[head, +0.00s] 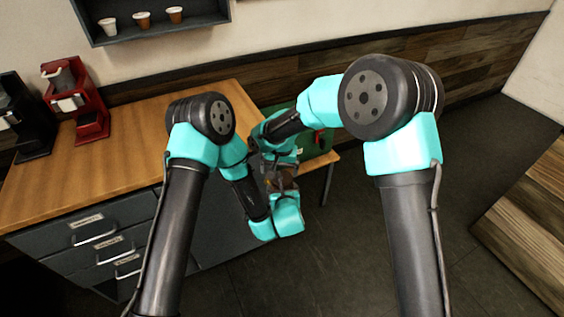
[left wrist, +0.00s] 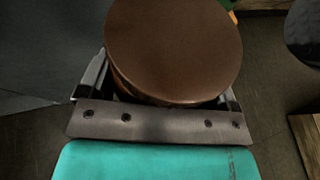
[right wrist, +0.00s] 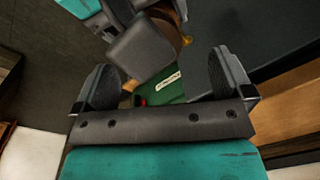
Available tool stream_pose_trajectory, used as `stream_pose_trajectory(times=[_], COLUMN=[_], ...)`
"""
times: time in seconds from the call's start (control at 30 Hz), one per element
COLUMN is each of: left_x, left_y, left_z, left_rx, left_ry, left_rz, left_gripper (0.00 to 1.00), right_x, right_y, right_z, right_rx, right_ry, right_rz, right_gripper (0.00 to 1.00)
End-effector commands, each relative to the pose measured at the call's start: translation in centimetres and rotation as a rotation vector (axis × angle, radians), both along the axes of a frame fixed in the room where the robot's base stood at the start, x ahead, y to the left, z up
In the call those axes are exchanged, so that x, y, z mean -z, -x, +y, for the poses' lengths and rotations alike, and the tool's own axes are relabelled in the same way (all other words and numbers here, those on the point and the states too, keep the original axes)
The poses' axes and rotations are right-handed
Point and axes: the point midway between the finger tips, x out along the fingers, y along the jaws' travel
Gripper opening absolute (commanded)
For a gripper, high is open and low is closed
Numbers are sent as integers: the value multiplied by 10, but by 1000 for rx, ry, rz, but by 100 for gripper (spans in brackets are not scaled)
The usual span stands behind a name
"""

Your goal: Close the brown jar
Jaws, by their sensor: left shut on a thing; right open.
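The brown jar (left wrist: 172,45) fills the top of the left wrist view, its flat round brown end towards the camera. My left gripper (left wrist: 165,92) is shut around its side. In the head view the jar (head: 284,183) is small and partly covered by my grippers, off the front edge of the counter. My right gripper (right wrist: 165,78) is open and empty. In the right wrist view the jar (right wrist: 168,14) shows partly at the top, behind my left gripper's dark finger. I cannot tell whether the brown end is a lid.
A green object (head: 318,146) with a red part stands at the counter's right end, close behind my grippers. The wooden counter (head: 110,150) is mostly clear. A red coffee machine (head: 85,100) and a black one (head: 20,120) stand at left. A shelf with cups (head: 142,20) hangs above.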

Motion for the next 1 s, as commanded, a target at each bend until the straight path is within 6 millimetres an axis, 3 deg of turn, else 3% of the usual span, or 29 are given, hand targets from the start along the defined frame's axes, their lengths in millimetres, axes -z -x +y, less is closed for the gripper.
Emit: stream_pose_trajectory(times=[0.47,0.77,1.0], left_x=[-1,-1,-1], left_y=[0,0,0], left_z=[0,0,0], left_rx=[0,0,0], left_ry=[0,0,0], left_rz=[-2,-2,-2], left_gripper=[18,18,18], right_x=[-3,-14,-23], right_y=[-9,-31,-52], right_z=[50,61,57], right_rx=[-53,-10,58], right_ry=[-394,-544,-569], right_rz=[-110,-296,-462], right_gripper=[98,98,98])
